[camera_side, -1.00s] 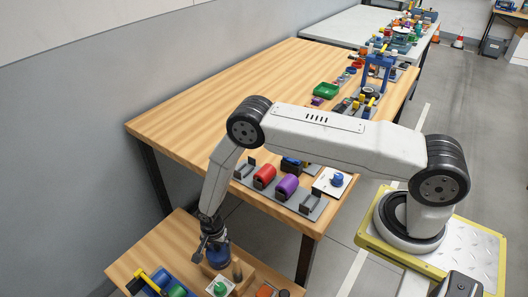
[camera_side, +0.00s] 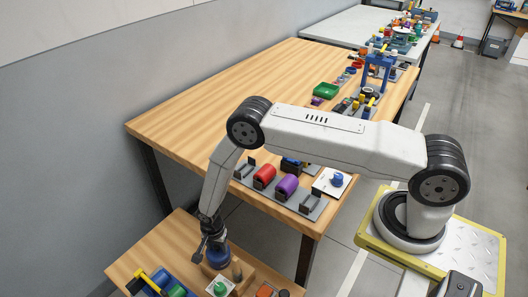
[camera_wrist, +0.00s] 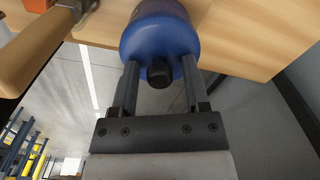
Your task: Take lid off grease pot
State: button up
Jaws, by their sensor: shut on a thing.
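The grease pot (camera_side: 218,259) is blue and stands on the small wooden table at the lower left of the side view. In the wrist view the blue round body or lid (camera_wrist: 160,36) fills the top middle, with a black knob (camera_wrist: 159,73) facing my gripper. My gripper (camera_wrist: 160,82) has one finger on each side of the knob and blue part, and it is shut on the lid. In the side view my gripper (camera_side: 213,243) points down at the pot. I cannot tell whether the lid is seated or raised.
Beside the pot are a brown upright handle (camera_side: 237,269), a green knob on a white plate (camera_side: 220,288), and a blue tray (camera_side: 160,284) with a yellow-and-black tool. The larger workbench (camera_side: 240,95) stands behind, with red and purple cylinders at its near edge.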

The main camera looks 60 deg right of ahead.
jog(key=shift+s+f, duration=0.1)
jog(key=shift+f, duration=0.1)
grip_shut()
jog(key=shift+r, duration=0.15)
jog(key=shift+r, duration=0.9)
jog(key=s+d+r, duration=0.2)
jog(key=s+r, duration=0.9)
jog(key=s, duration=0.2)
jog(key=shift+s+d, duration=0.25)
jog(key=shift+d, duration=0.15)
jog(key=shift+r, duration=0.1)
